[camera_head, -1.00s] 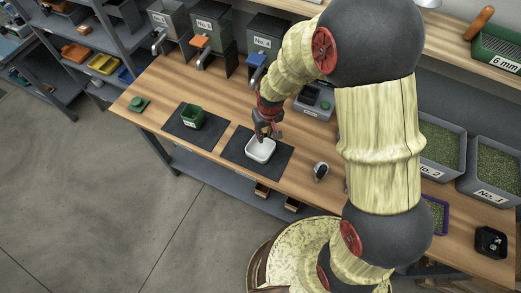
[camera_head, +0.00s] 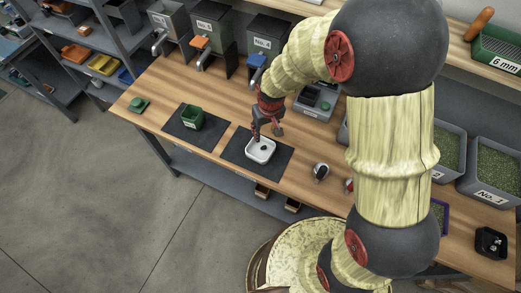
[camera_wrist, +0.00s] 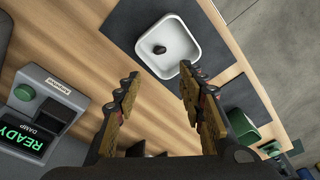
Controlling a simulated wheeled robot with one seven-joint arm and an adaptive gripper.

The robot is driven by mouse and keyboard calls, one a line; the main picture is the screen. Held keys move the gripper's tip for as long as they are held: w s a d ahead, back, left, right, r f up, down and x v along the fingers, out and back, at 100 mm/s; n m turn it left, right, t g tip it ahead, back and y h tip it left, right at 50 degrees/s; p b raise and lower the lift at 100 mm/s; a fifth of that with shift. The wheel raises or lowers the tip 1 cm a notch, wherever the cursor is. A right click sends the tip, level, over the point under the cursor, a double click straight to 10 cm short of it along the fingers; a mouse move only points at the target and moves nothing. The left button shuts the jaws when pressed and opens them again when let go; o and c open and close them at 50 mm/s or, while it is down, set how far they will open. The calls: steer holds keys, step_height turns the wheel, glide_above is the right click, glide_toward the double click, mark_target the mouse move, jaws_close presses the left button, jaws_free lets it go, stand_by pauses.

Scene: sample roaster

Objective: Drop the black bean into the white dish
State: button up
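The white dish (camera_head: 260,157) sits on a dark mat on the wooden bench. The black bean (camera_wrist: 159,49) lies inside the dish, on its floor, in the wrist view; it also shows as a dark spot in the head view (camera_head: 263,148). My gripper (camera_wrist: 156,82) is open and empty, with its two fingers apart. It is above the bench, near the dish's edge in the wrist view. In the head view my gripper (camera_head: 267,133) is just behind the dish.
A green container (camera_head: 192,117) stands on another dark mat to the left. A grey device with a lit READY screen (camera_wrist: 18,139) is beside my gripper. Bins of green beans (camera_head: 490,172) stand at right. Hoppers with spouts (camera_head: 212,40) line the back.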

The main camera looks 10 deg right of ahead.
step_height(320, 180, up, 9)
steer(key=s, duration=0.1)
steer(key=shift+s+d, duration=0.2)
steer(key=shift+r, duration=0.1)
steer(key=s+d+r+m+t+b, duration=0.1)
steer(key=s+d+r+b, duration=0.3)
steer(key=s, duration=0.5)
steer(key=s+d+r+m+t+b, duration=0.2)
steer(key=s+d+r, duration=0.3)
steer(key=s, duration=0.5)
step_height(320, 180, up, 3)
steer(key=shift+s+d+f+t+b, duration=0.2)
steer(key=shift+d+t+b, duration=0.2)
steer(key=shift+b, duration=0.45)
steer(key=shift+w, duration=0.1)
